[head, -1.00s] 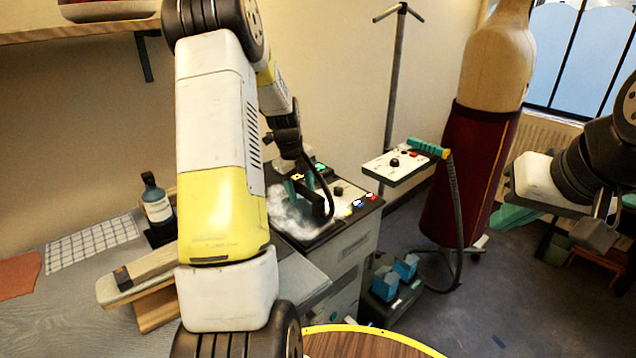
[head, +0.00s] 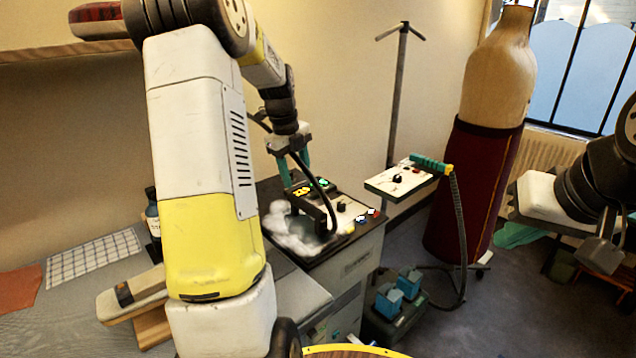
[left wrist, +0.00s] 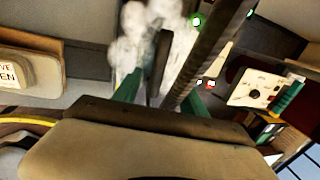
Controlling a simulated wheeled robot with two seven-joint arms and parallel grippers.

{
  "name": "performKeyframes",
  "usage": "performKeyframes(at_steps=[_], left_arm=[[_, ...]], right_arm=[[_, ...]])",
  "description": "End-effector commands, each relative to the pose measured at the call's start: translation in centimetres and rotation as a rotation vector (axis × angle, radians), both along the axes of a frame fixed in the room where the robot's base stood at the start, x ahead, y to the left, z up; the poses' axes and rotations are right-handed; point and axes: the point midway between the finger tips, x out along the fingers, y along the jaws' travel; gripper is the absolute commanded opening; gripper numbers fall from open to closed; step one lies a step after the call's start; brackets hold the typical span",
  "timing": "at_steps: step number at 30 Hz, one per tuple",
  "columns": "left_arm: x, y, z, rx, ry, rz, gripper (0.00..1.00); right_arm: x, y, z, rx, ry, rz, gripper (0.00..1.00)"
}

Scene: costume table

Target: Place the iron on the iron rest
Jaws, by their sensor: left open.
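The iron (head: 313,208) shows as a dark handle with a black hose, low on the top of the grey steam unit (head: 350,268). White steam hides its sole and the surface under it, so I cannot tell exactly how it sits on the iron rest. My left gripper (head: 294,177) is open just above the iron, its teal fingers pointing down and apparently clear of the handle. In the left wrist view the two teal fingers (left wrist: 163,95) stand apart, with the dark handle (left wrist: 159,60) and steam beyond them. My right gripper (head: 603,250) hangs at the right edge, its jaws unclear.
A stand tray (head: 390,185) with a teal-handled hose tool (head: 430,163) is right of the unit. A dress form (head: 478,180) stands behind it. A small padded board (head: 130,295), a dark bottle (head: 153,215) and checked cloth (head: 92,262) lie left. Blue blocks (head: 398,290) sit low.

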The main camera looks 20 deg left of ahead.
Motion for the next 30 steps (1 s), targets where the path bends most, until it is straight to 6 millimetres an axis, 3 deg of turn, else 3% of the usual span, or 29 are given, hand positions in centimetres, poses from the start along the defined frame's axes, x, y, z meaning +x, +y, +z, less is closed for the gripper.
performKeyframes(at_steps=[4,8,12,16,24,30], left_arm=[[-0.9,-0.8,1.6,-0.009,-0.008,0.065,0.5],[-3.3,-3.2,4.4,-0.045,-0.032,0.27,0.5],[-7.5,-6.3,7.6,-0.128,-0.061,0.591,0.5],[-11.8,-8.9,9.5,-0.235,-0.076,0.892,0.5],[-20.7,-13.1,10.5,-0.53,-0.046,1.489,0.5],[-25.1,-14.8,9.6,-0.709,0.025,1.791,0.5]], right_arm=[[0.0,0.0,0.0,0.0,0.0,0.0,0.0],[0.0,0.0,0.0,0.0,0.0,0.0,0.0],[0.0,0.0,0.0,0.0,0.0,0.0,0.0],[0.0,0.0,0.0,0.0,0.0,0.0,0.0],[0.0,0.0,0.0,0.0,0.0,0.0,0.0],[0.0,0.0,0.0,0.0,0.0,0.0,0.0]])
